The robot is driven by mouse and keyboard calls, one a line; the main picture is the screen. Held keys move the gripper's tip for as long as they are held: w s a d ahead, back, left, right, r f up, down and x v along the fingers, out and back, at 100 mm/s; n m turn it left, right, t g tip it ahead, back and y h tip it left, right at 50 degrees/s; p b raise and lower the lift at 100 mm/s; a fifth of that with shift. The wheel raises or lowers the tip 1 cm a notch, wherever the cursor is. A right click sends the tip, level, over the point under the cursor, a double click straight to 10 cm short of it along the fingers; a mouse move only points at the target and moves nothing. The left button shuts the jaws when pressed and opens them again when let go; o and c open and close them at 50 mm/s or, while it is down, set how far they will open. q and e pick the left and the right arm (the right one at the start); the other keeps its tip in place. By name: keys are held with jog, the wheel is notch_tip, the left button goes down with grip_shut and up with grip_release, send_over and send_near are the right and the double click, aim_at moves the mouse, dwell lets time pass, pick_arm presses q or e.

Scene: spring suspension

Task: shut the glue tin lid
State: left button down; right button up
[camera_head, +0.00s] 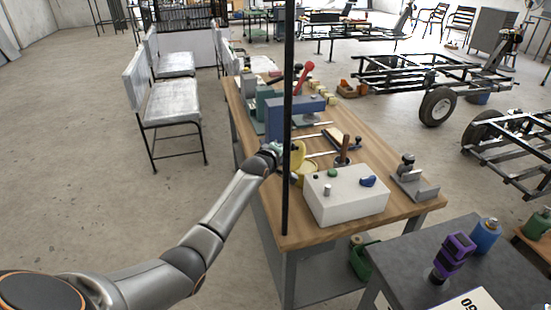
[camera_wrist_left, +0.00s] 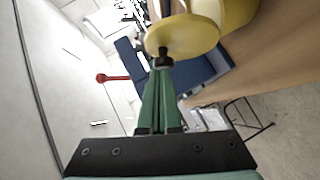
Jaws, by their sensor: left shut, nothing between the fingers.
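The yellow glue tin (camera_head: 308,171) stands on the wooden workbench, behind the white box. Its round yellow lid (camera_head: 298,152) is raised, standing up at the tin's edge. In the left wrist view, the lid (camera_wrist_left: 183,36) shows beside the tin body (camera_wrist_left: 238,12), which is cut off by the top edge. A small black knob (camera_wrist_left: 165,60) sticks out of the lid towards my left gripper. My left gripper (camera_wrist_left: 163,68) is shut and empty, its green fingertips at the knob; whether they touch it I cannot tell. In the head view, a dark pole partly hides the left gripper (camera_head: 279,149).
The white box (camera_head: 345,200) stands close in front of the tin on the workbench (camera_head: 410,207). A dark vertical pole (camera_head: 287,110) crosses before the bench.

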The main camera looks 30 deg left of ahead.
aim_at(294, 162)
pick_arm(q)
jog(key=shift+w+d+r, duration=0.1)
jog(key=shift+w+d, duration=0.75)
jog(key=shift+w, duration=0.3)
